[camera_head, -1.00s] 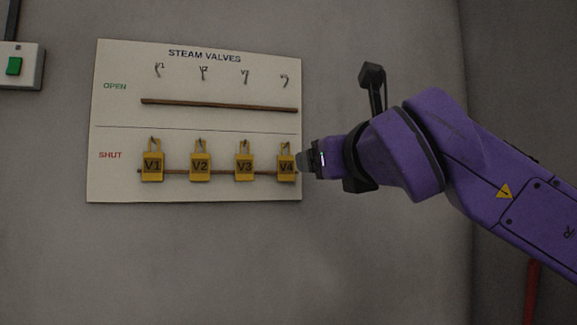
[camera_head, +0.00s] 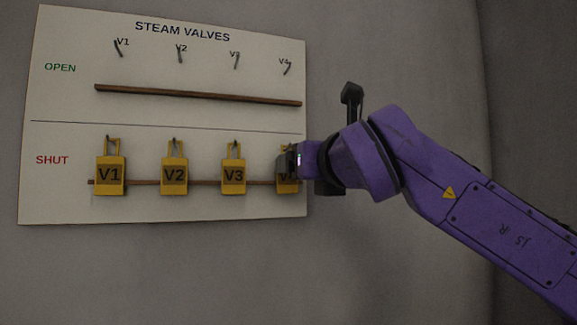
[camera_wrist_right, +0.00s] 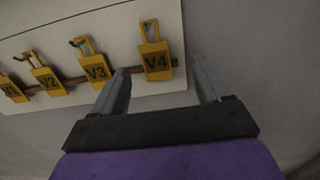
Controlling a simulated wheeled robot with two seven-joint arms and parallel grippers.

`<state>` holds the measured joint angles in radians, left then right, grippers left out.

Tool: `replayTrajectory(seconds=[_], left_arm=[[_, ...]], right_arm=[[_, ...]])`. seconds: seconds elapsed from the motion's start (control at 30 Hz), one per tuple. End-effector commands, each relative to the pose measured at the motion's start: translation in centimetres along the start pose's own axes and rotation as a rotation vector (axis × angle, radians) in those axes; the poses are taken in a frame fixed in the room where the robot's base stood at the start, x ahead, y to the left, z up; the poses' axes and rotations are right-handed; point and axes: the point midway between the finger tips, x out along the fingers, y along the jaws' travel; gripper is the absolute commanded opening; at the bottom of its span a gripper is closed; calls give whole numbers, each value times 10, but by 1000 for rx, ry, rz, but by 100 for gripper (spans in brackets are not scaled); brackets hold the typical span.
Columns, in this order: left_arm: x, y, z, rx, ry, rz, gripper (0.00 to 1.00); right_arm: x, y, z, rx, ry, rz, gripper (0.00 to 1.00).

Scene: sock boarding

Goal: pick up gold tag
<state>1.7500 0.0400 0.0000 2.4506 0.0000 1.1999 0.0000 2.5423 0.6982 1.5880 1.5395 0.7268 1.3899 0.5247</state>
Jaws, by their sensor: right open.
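Gold tags V1 (camera_head: 110,175), V2 (camera_head: 174,176), V3 (camera_head: 234,175) and V4 (camera_head: 284,180) hang on hooks in the SHUT row of the steam valves board (camera_head: 70,110). My right gripper (camera_head: 290,163) is in front of V4 and hides part of it in the head view. In the right wrist view, the gripper (camera_wrist_right: 162,85) is open, with V4 (camera_wrist_right: 155,62) between and just beyond its two fingertips. V3 (camera_wrist_right: 95,68) lies just left of the left finger. I cannot tell whether either finger touches V4. My left gripper is not in view.
Empty hooks (camera_head: 180,54) line the OPEN row. A brown rail (camera_head: 195,94) runs under them, and another rail (camera_head: 142,183) passes behind the tags. The grey wall (camera_head: 150,275) below the board is clear.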

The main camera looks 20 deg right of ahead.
Motion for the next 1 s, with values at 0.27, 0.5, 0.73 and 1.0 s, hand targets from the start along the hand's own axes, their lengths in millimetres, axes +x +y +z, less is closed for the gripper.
replayTrajectory(seconds=[0.27, 0.5, 0.73, 1.0], left_arm=[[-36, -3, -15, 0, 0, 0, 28], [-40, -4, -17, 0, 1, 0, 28], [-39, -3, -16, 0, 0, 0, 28], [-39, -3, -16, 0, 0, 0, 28]], right_arm=[[43, 9, 10, -1, 6, 4, 77], [64, 8, 3, -1, 0, 3, 77], [63, 8, 2, -1, 0, 4, 47], [63, 8, 2, -1, 1, 3, 17]])
